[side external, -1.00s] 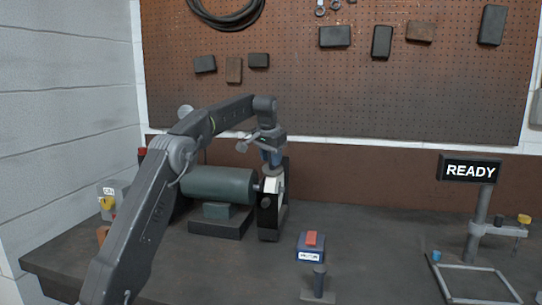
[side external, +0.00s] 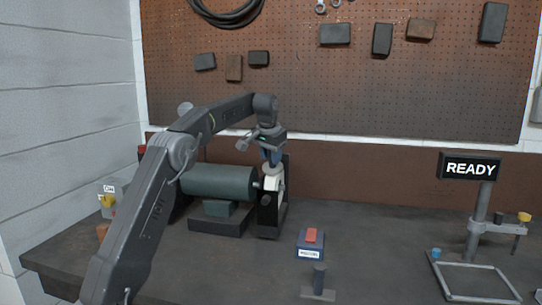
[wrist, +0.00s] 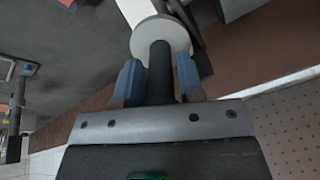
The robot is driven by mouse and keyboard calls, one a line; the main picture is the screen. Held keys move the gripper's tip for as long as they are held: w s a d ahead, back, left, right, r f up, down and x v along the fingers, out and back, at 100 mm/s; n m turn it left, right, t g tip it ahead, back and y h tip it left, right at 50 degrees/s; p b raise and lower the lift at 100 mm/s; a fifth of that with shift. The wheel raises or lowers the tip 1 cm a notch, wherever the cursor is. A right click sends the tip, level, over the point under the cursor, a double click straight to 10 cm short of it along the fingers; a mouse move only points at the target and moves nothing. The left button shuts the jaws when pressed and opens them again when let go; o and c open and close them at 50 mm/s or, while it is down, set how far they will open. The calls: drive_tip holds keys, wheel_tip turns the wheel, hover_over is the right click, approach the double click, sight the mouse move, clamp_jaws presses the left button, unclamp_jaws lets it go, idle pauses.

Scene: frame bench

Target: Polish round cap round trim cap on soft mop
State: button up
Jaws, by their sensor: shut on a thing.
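My gripper (side external: 271,156) is above the machine in the side view. In the wrist view its two blue fingers (wrist: 160,82) are closed on a dark stem. A pale grey round trim cap (wrist: 174,31) sits at the stem's far end, its disc facing away from my gripper. In the side view the cap (side external: 273,169) is just above a white wheel part (side external: 274,183), which appears to be the soft mop. The mop also shows as a white strip (wrist: 138,9) behind the cap in the wrist view. I cannot tell whether cap and mop touch.
A green-grey motor (side external: 217,182) is left of the mop, beside its dark housing (side external: 268,218). A blue switch box with a red top (side external: 311,242) and a short post (side external: 319,277) stand in front. A READY sign (side external: 470,168) and metal frame (side external: 478,283) are at right.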

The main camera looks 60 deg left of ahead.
drive_tip(key=shift+f, duration=0.1)
idle(0.3)
drive_tip(key=shift+r, duration=1.05)
drive_tip(key=shift+f, duration=1.05)
idle(1.2)
drive_tip(key=shift+r, duration=1.05)
